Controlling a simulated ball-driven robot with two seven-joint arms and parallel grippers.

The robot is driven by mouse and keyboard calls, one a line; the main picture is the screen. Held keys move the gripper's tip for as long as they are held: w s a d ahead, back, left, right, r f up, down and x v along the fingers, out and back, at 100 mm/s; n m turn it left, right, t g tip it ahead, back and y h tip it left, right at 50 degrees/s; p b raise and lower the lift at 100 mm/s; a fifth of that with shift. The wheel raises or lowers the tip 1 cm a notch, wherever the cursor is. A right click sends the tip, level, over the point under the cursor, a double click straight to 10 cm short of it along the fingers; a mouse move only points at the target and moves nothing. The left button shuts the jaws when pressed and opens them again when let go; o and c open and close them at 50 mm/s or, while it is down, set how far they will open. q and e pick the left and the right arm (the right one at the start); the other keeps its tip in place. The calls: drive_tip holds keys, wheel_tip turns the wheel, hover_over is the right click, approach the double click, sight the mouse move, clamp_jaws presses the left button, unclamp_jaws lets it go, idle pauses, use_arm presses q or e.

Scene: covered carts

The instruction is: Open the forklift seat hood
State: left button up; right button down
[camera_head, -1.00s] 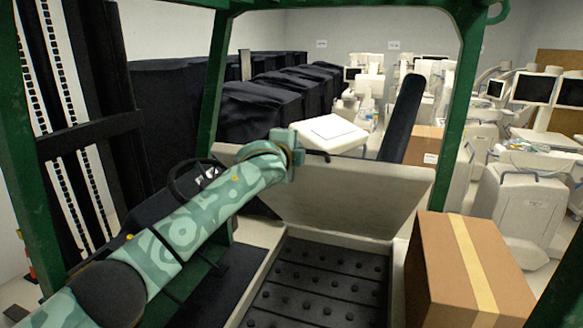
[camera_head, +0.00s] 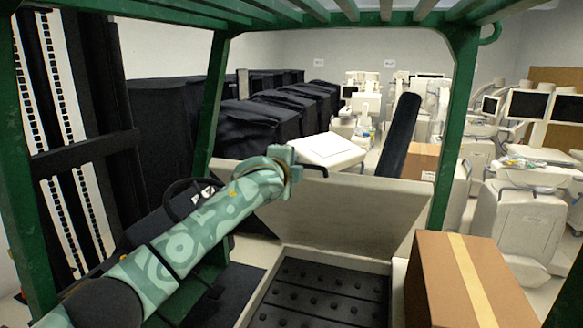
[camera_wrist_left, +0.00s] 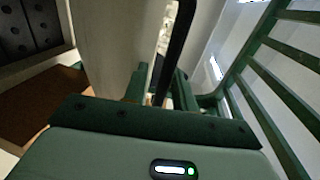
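The forklift's seat hood (camera_head: 335,218) is a pale panel standing steeply raised in the head view, with the black seat back (camera_head: 399,137) behind it. Below it, the opening shows a dark studded floor (camera_head: 318,297). My left gripper (camera_head: 291,160) is at the hood's upper left edge. In the left wrist view, the left fingers (camera_wrist_left: 160,85) are apart, close to the pale hood panel (camera_wrist_left: 112,45) and a black upright part. I cannot tell whether they touch the hood. My right gripper is not in view.
Green frame posts (camera_head: 455,130) and roof bars surround the hood. A cardboard box (camera_head: 440,275) stands at the right of the opening. A steering wheel (camera_head: 190,198) is behind my left arm. Black covered carts (camera_head: 250,135) and pale medical machines (camera_head: 525,210) fill the background.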

use_arm(q)
drive_tip(key=b+v, duration=0.4)
drive_tip(key=v, duration=1.2)
drive_tip(key=shift+s, duration=0.2)
drive_tip(key=shift+f, duration=0.15)
